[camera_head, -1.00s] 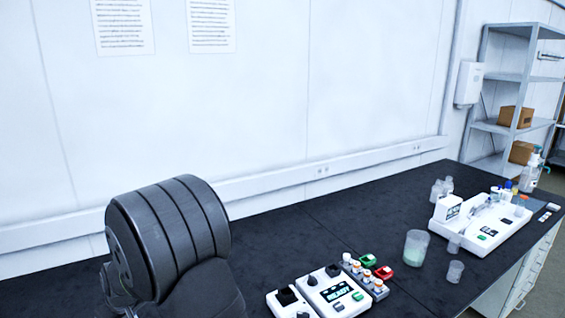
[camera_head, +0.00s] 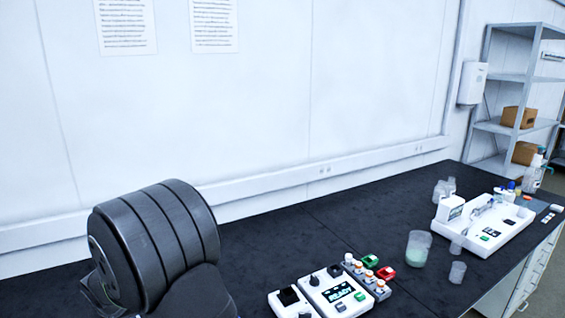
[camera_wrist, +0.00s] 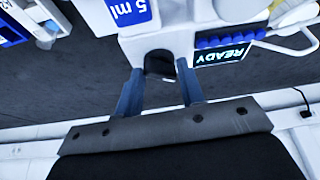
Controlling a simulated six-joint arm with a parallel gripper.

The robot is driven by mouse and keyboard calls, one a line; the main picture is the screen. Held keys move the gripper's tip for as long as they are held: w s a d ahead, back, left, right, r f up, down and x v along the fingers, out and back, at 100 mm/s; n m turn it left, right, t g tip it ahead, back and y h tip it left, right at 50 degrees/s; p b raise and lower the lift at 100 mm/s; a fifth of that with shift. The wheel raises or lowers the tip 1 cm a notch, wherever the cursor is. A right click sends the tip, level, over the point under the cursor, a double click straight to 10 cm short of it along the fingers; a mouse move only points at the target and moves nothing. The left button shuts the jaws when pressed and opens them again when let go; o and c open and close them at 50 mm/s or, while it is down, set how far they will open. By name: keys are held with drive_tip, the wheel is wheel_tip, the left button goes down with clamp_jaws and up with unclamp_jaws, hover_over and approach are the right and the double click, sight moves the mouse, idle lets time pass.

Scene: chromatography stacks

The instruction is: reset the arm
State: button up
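My gripper (camera_wrist: 160,82) shows in the wrist view with two blue-grey fingers spread apart. Nothing is seen held between them. Past the fingertips is a white device (camera_wrist: 205,28) with a dark opening and a screen reading READY. I cannot tell whether the fingers touch it. In the head view my dark, ribbed arm link fills the lower left, and the gripper is out of that view.
In the head view a white device (camera_head: 356,305) with a READY screen stands on the black bench (camera_head: 290,240). A beaker (camera_head: 417,250) and a larger white instrument (camera_head: 505,238) stand right. The wrist view shows a blue "5 ml" label (camera_wrist: 128,10).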

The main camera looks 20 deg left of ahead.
drive_tip(key=shift+m, duration=0.5)
drive_tip(key=shift+v, duration=2.05)
drive_tip(key=shift+s+a, duration=0.1)
drive_tip(key=o, duration=1.3)
drive_tip(key=shift+o, duration=0.7)
drive_tip(key=w+d+r+h, duration=0.1)
drive_tip(key=d+r, duration=0.1)
drive_tip(key=d, duration=0.3)
drive_tip(key=shift+r+g+h, duration=0.3)
drive_tip(key=shift+r+h, duration=0.1)
drive_tip(key=d+r+g+h, duration=0.2)
drive_tip(key=d+r, duration=0.2)
drive_tip(key=d, duration=0.3)
wheel_tip(320, 180, down, 10)
drive_tip(key=s, duration=0.1)
drive_tip(key=shift+d, duration=0.25)
